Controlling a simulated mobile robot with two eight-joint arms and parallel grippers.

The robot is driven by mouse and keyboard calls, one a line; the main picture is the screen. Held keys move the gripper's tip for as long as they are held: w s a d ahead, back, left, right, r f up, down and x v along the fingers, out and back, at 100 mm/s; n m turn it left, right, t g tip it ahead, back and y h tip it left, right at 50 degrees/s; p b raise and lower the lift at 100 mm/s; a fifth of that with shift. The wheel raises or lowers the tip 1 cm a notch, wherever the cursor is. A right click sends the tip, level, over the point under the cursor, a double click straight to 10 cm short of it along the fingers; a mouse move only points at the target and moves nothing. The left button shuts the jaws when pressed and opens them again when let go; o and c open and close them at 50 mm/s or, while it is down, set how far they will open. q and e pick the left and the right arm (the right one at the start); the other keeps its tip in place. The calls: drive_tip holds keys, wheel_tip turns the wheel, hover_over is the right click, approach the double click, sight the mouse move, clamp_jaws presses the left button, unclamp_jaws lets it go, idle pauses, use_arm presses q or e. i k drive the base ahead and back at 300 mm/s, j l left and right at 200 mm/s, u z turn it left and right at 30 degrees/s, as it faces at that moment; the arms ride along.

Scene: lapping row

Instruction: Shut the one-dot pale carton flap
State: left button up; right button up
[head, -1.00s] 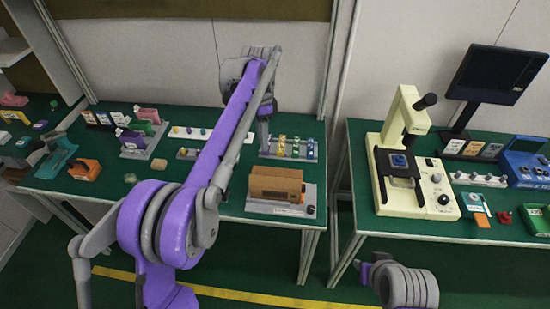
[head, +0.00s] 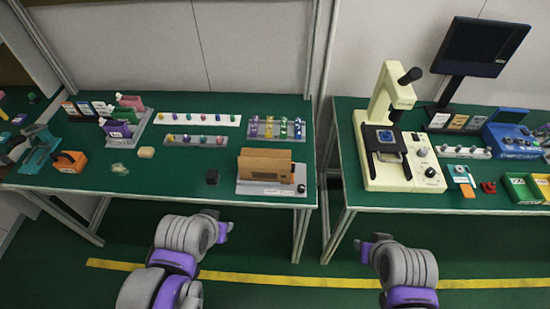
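A brown carton (head: 265,170) stands on a pale base plate (head: 250,188) at the front right corner of the left table. An upper panel (head: 266,154) shows along its top; I cannot tell whether it is a shut flap. No dot marks are readable. My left gripper (head: 226,231) is in front of the left table, below and left of the carton, touching nothing. My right gripper (head: 367,248) is in front of the gap between the tables, apart from everything. Both fingertips are too small to tell open from shut.
An orange box (head: 69,162) is at the left. A cream microscope (head: 392,130) stands on the right table. The floor in front is clear.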

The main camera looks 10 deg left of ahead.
sight(244, 163)
drive_tip(key=j+z, duration=0.15)
drive_tip(key=z, duration=0.3)
drive_tip(key=j+z, duration=0.15)
drive_tip(key=z, duration=0.3)
drive_tip(key=j+z, duration=0.2)
drive_tip(key=z, duration=0.25)
drive_tip(key=k+j+z, duration=0.5)
drive_tip(key=j+z, duration=0.2)
drive_tip(key=j, duration=0.2)
drive_tip(key=k+j+z, duration=0.15)
drive_tip(key=k+j, duration=0.75)
drive_tip(key=j, duration=0.1)
